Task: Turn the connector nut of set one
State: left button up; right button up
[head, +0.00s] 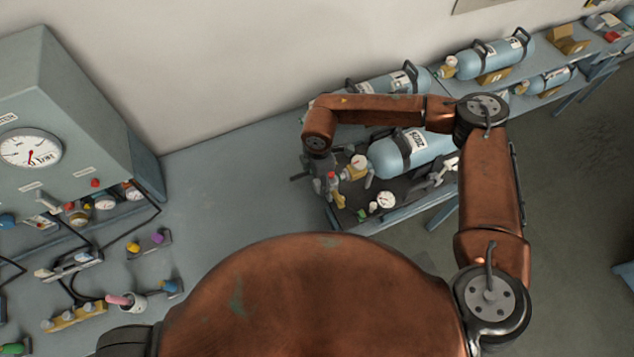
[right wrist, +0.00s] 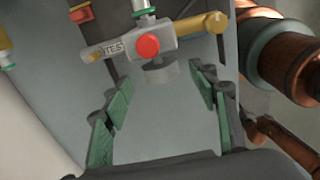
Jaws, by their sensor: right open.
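On the tray (head: 402,206) under my right arm lies a blue cylinder (head: 385,158) with a dark strap and label; the set number is not readable. Yellow valve parts (head: 357,163), a red-topped fitting (head: 332,180) and a round gauge (head: 386,199) are at its left end. My right gripper (right wrist: 160,80) is open, its green pads apart and nothing between them gripped. In the right wrist view, a grey fitting (right wrist: 120,47) with a red knob (right wrist: 147,46) and yellow arm lies ahead of the fingertips. A short grey round part (right wrist: 161,72) points toward the gap. I cannot tell whether it is the nut.
More blue cylinders (head: 490,55) lie along the bench by the wall. A grey panel box (head: 75,110) with a large gauge (head: 30,147) stands left, with hoses and small fittings before it. The bench (head: 235,185) between box and tray is clear.

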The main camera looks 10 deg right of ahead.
aim_at(318, 183)
jog(key=shift+a+f+p, duration=0.1)
jog(key=shift+f+p, duration=0.3)
jog(key=shift+f, duration=1.75)
jog(key=shift+c, duration=0.3)
jog(key=c, duration=1.1)
